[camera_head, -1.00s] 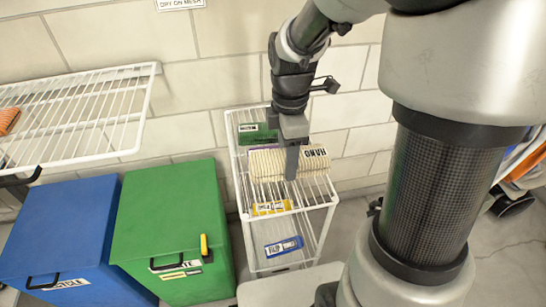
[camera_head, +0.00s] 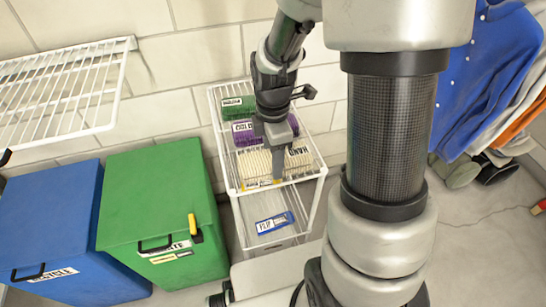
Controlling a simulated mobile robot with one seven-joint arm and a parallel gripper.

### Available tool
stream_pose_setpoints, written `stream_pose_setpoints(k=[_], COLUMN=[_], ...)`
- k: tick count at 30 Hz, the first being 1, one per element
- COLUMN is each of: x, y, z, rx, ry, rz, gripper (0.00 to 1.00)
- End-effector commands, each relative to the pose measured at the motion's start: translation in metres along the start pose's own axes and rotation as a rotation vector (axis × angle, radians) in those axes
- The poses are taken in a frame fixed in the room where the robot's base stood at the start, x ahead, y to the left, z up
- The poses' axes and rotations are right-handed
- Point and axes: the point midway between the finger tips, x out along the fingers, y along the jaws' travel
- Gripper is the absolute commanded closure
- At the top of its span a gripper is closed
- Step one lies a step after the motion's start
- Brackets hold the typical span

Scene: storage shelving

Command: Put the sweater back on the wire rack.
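The cream ribbed folded sweater (camera_head: 299,161), with a "HAND" label on its right part, is at the front part of the small white wire stand (camera_head: 316,168). My gripper (camera_head: 277,163) reaches down onto the sweater from above; one finger shows along its front side and the other is hidden. It looks shut on the sweater. I cannot tell whether the sweater touches the stand's top. A white wire rack (camera_head: 60,85) is fixed on the wall at left; the part in view is empty.
Green (camera_head: 238,108) and purple (camera_head: 243,135) labelled packs lie behind the sweater. A blue pack (camera_head: 272,222) lies on the stand's lower level. Green (camera_head: 160,200) and blue (camera_head: 55,225) lidded bins stand at left. Clothes (camera_head: 485,80) and shoes (camera_head: 480,170) are at right.

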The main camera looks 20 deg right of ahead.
Motion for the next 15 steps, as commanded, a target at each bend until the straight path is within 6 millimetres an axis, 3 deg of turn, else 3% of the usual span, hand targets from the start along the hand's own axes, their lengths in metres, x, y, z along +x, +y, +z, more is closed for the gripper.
stream_pose_setpoints(k=[5,6,9,15], x=[0.004,0.003,0.0028,0.0028], y=[0.0001,0.0,-0.0001,-0.0001], z=[0.0,0.0,-0.0001,-0.0001], rx=[0.0,0.0,0.0,0.0], ry=[0.0,0.0,0.0,0.0], rz=[0.0,0.0,0.0,0.0], gripper=[0.78,0.44,0.3,0.3])
